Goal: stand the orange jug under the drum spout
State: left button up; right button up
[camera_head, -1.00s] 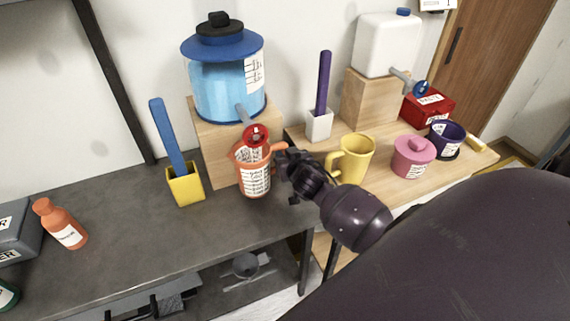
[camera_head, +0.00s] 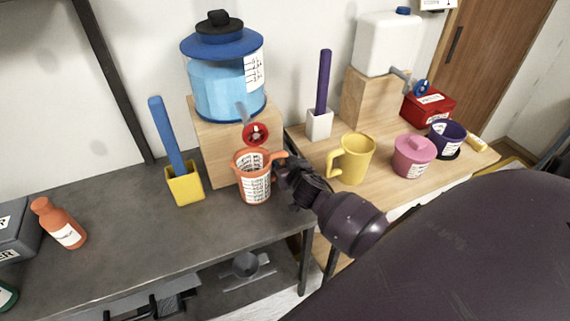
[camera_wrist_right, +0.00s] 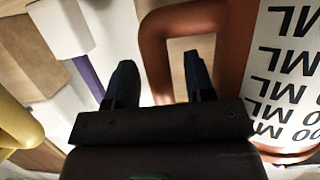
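The orange jug (camera_head: 254,185), with a printed measuring scale, stands upright on the dark table in front of the wooden block. Its rim is just below the red-handled spout (camera_head: 256,133) of the blue drum (camera_head: 228,88) in the head view; I cannot tell whether its mouth is exactly under the outlet. My right gripper (camera_head: 286,172) is at the jug's handle. In the right wrist view, the handle (camera_wrist_right: 154,62) passes between the two fingers (camera_wrist_right: 160,82), one inside its loop, with a gap showing beside it. My left gripper is not in view.
A yellow holder with a blue stick (camera_head: 185,186) stands left of the jug, and an orange bottle (camera_head: 60,222) farther left. A yellow mug (camera_head: 354,160), pink lidded pot (camera_head: 413,158) and purple cup (camera_head: 446,138) stand on the wooden table at right. The dark table's front is clear.

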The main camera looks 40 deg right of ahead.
jog(key=shift+r, duration=0.1)
jog(key=shift+s+r, duration=0.1)
jog(key=v, duration=1.2)
jog(key=s+a+f+n+g+y, duration=0.1)
jog(key=s+a+f+n, duration=0.1)
jog(key=s+a+f, duration=0.2)
jog(key=s+a+f+n+g+y, duration=0.1)
jog(key=s+a+f, duration=0.3)
jog(key=s, duration=0.5)
jog(key=shift+a+f+n+y+p, duration=0.3)
jog(key=shift+f+n+y+p, duration=0.1)
jog(key=shift+f+y, duration=0.4)
